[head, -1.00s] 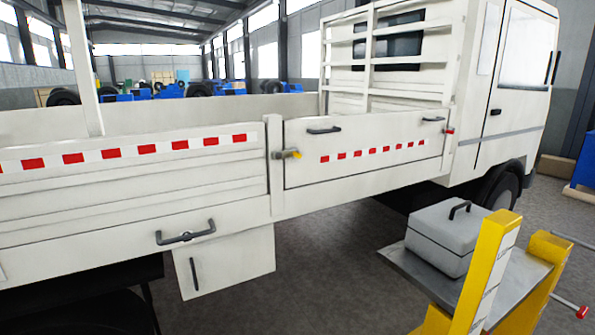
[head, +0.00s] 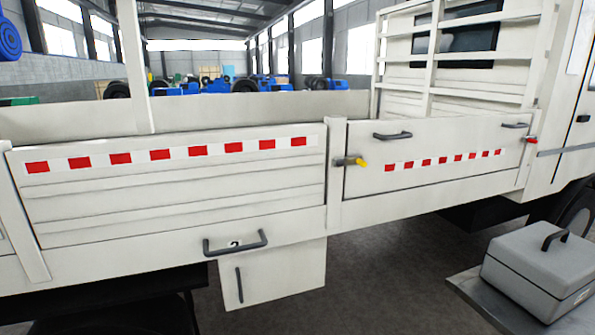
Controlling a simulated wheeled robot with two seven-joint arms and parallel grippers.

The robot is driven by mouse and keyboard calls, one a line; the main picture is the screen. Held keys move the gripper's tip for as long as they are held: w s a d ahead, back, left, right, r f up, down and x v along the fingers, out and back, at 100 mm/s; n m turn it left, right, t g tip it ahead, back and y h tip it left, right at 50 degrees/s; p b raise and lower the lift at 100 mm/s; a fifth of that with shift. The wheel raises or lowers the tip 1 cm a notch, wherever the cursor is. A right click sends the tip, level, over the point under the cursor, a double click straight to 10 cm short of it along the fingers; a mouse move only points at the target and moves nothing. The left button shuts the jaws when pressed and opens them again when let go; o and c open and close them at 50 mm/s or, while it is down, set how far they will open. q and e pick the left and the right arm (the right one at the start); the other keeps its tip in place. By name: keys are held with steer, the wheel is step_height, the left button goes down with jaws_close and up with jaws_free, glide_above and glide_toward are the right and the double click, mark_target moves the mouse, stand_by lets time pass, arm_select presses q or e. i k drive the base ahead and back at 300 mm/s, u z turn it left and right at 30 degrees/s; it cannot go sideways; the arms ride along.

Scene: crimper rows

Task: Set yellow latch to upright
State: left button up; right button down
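The yellow latch (head: 361,162) sits on the post between the two side panels of a white truck. Its grey body is on the post and its yellow tip points right, roughly level and tilted slightly down. A second latch with a red tip (head: 531,140) is at the right end of the right panel (head: 440,180). Neither of my grippers shows in the head view.
A grey toolbox (head: 540,265) stands on a grey platform (head: 478,300) at the lower right. A dark handle (head: 235,243) sticks out from the truck's lower side. The grey floor (head: 385,270) is clear between truck and platform.

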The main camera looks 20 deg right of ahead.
mark_target(343, 161)
steer(key=u, duration=0.3)
steer(key=i, duration=0.8)
steer(key=z, duration=0.55)
steer(key=i, duration=0.55)
steer(key=z, duration=0.5)
